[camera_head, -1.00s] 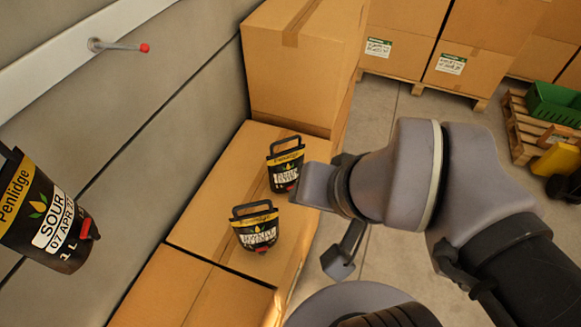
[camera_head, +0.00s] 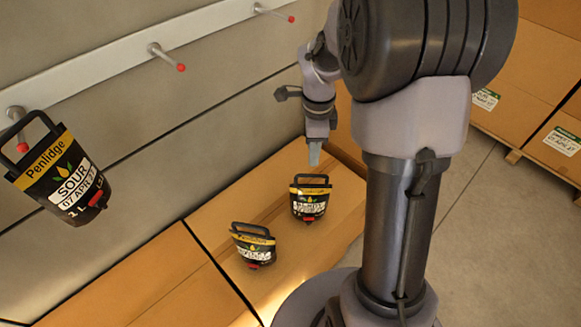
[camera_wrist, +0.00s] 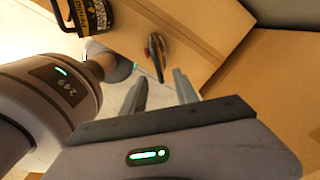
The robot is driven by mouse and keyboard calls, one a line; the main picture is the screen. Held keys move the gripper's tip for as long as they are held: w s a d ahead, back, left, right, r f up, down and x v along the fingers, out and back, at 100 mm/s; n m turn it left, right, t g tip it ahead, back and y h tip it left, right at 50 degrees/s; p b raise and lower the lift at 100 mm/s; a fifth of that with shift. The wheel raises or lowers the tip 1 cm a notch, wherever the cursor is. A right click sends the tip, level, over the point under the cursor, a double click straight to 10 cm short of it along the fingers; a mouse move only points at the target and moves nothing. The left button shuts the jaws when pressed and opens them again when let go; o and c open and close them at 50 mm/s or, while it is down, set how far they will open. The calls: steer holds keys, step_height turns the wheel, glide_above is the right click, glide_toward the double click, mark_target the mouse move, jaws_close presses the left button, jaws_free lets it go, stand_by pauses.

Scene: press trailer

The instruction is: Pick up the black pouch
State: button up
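Several black pouches with yellow bands and red taps are in view. One black pouch (camera_head: 62,178) hangs by its handle from a wall peg at the left. Two more stand on a cardboard box: one black pouch (camera_head: 310,203) below my gripper (camera_head: 315,153), and one (camera_head: 254,250) nearer and to the left. In the wrist view my gripper (camera_wrist: 163,92) has its fingers apart with nothing between them. A dark thing with a reddish edge, probably a pouch (camera_wrist: 157,53), lies just beyond the fingertips. Another pouch (camera_wrist: 95,14) shows at the top left, cut off.
The pouches' cardboard box (camera_head: 215,222) stands against the panelled wall. A white rail (camera_head: 110,62) carries pegs with red tips; an empty peg (camera_head: 165,57) is right of the hanging pouch. Labelled boxes (camera_head: 535,85) stand at the right, with bare floor (camera_head: 480,220) before them.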

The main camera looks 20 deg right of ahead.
steer(key=b, duration=0.3)
glide_toward(311, 185)
steer(key=f, duration=0.5)
steer(key=shift+w+f, duration=0.15)
steer(key=shift+w, duration=0.2)
steer(key=f, duration=0.1)
steer(key=f+b, duration=0.1)
steer(key=f, duration=0.1)
steer(key=f+b, duration=0.1)
steer(key=f, duration=0.1)
steer(key=shift+s+d+f, duration=0.1)
steer(key=shift+s+f, duration=0.05)
steer(key=shift+s, duration=0.1)
jaws_close()
